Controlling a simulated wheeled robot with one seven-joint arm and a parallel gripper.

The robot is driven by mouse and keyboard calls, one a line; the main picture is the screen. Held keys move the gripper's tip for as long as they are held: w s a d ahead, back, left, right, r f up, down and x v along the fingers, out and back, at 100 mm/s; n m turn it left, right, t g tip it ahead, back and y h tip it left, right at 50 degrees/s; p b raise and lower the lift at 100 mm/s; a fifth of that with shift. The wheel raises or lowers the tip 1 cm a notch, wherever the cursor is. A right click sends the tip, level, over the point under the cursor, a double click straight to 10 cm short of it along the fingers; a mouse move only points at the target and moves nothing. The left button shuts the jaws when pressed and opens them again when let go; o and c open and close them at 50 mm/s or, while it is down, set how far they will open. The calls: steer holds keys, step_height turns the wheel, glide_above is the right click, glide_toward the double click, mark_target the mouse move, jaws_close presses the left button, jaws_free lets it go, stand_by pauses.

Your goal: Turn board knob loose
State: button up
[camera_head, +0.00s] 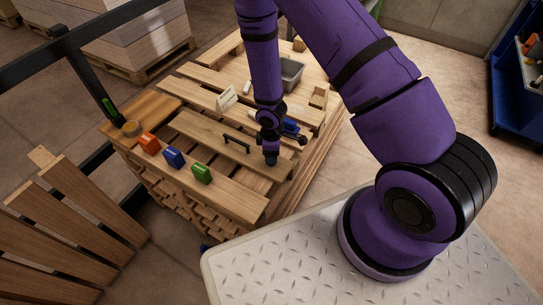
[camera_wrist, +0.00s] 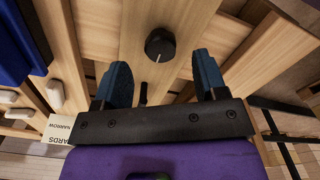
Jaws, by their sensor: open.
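A round black knob (camera_wrist: 160,44) with a thin white mark on its face sits on a light wooden board (camera_wrist: 125,35) in the wrist view. My gripper (camera_wrist: 162,78) has its two blue-padded fingers spread wide. The knob lies ahead of the fingertips, roughly centred between them, and the fingers appear clear of it. In the head view my gripper (camera_head: 271,158) points down over the right end of the board (camera_head: 210,135), which carries a black handle (camera_head: 237,143). The knob is hidden behind my gripper there.
Orange (camera_head: 149,143), blue (camera_head: 173,157) and green (camera_head: 201,173) blocks stand along the pallet's front left edge. A grey bin (camera_head: 290,73) and a small card (camera_head: 227,97) lie farther back. A blue object (camera_wrist: 15,45) and a printed card (camera_wrist: 62,130) show at left in the wrist view.

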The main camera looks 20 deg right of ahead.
step_height(320, 180, up, 7)
steer(key=shift+r, duration=0.15)
stand_by(0.7)
steer(key=d+r+m+t+h, duration=0.1)
steer(key=d+r+m+t, duration=0.15)
steer(key=r, duration=1.15)
steer(key=d+r+m+t, duration=0.1)
steer(key=d+r+m, duration=0.25)
steer(key=r, duration=1.15)
steer(key=s+r+m+t+y, duration=0.1)
steer(key=s+r+m, duration=0.5)
steer(key=s+r, duration=1.1)
steer(key=s, duration=0.4)
steer(key=shift+d+r+m+t, duration=0.35)
steer(key=shift+d+r+m, duration=0.05)
